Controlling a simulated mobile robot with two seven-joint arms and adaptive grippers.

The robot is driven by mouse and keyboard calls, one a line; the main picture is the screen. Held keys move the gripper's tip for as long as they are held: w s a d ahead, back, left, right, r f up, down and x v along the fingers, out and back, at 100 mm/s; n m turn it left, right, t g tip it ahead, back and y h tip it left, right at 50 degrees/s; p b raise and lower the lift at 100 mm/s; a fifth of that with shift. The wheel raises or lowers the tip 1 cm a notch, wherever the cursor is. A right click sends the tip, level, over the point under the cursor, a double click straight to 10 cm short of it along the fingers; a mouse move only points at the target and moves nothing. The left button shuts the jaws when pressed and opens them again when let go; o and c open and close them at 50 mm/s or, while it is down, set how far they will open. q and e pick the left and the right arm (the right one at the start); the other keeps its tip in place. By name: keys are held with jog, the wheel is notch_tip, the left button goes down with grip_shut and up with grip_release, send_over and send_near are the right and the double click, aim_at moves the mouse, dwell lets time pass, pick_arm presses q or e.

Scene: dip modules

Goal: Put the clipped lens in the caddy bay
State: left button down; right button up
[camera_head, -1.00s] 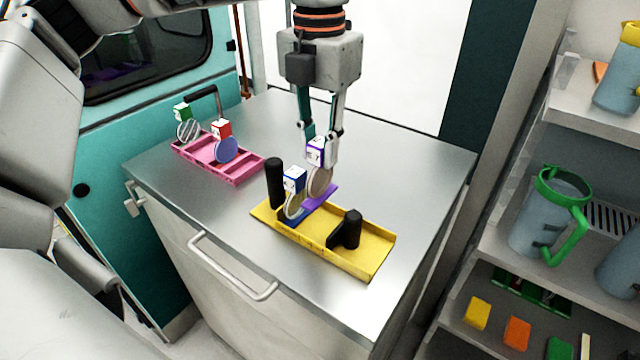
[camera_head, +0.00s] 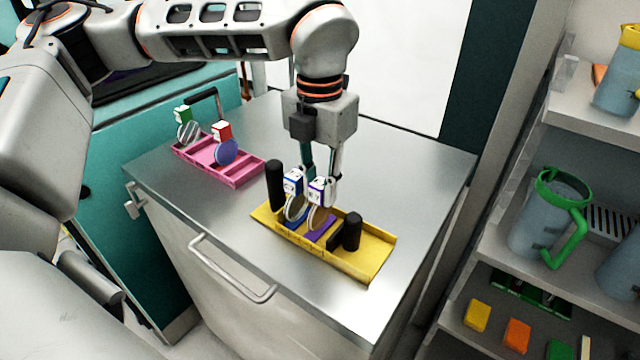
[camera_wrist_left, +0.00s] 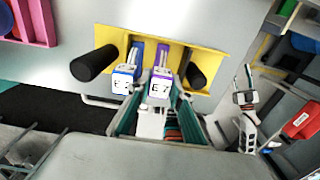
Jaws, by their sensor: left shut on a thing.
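My left gripper (camera_head: 321,178) is shut on the white clip block with purple edges (camera_head: 320,190) of a round tinted lens (camera_head: 317,217). A purple plate (camera_head: 319,232) at its lower end is down inside the yellow caddy (camera_head: 372,262); whether it touches the floor I cannot tell. In the left wrist view the held block reads "E 7" (camera_wrist_left: 160,90). Just left of it in the caddy stands a blue-edged lens (camera_head: 295,208), close beside it. Black posts stand at the caddy's left (camera_head: 274,185) and right (camera_head: 352,230) of the two lenses. My right gripper does not show.
A pink rack (camera_head: 240,177) at the back left holds a green-topped lens (camera_head: 187,130) and a red-topped lens (camera_head: 226,150). The steel counter (camera_head: 215,215) is clear around the caddy. Shelves with jugs (camera_head: 550,220) stand at the right.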

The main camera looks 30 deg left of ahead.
pick_arm(q)
jog(key=c, duration=2.1)
grip_release()
jog(key=shift+f, duration=0.1)
notch_tip(320, 180, up, 12)
jog(key=shift+r, duration=0.2)
